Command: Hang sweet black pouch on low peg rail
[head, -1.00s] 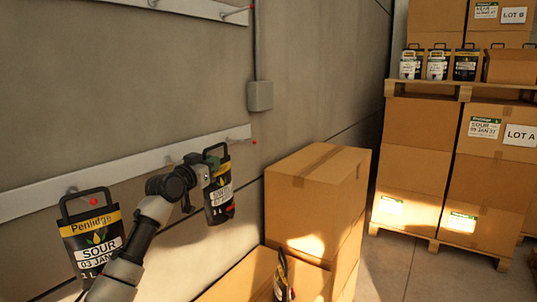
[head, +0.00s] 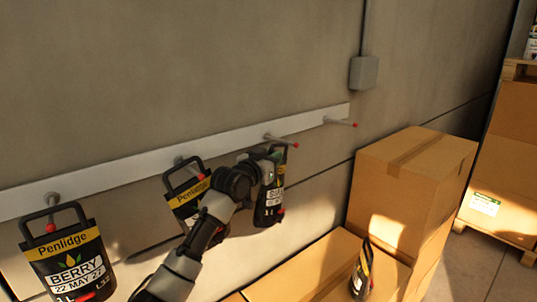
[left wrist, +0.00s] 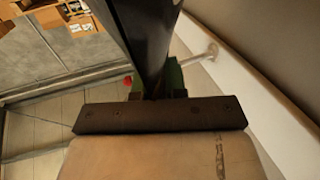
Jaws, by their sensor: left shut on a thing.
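The sweet black pouch (head: 268,208) hangs from my left gripper (head: 272,158), which is shut on its top part. Its label is too small to read fully. The low peg rail (head: 110,170) is a pale strip on the wall with red-tipped pegs. The held pouch is right at the third peg (head: 282,141), whose red tip shows just right of the pouch's top. In the left wrist view this peg (left wrist: 202,56) runs behind the dark held part. I cannot tell whether the handle is around the peg. My right gripper is not in view.
A BERRY pouch (head: 72,265) and another Penlidge pouch (head: 185,195) hang on the two left pegs. The far right peg (head: 340,122) is bare. A grey wall box (head: 364,72) is above.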

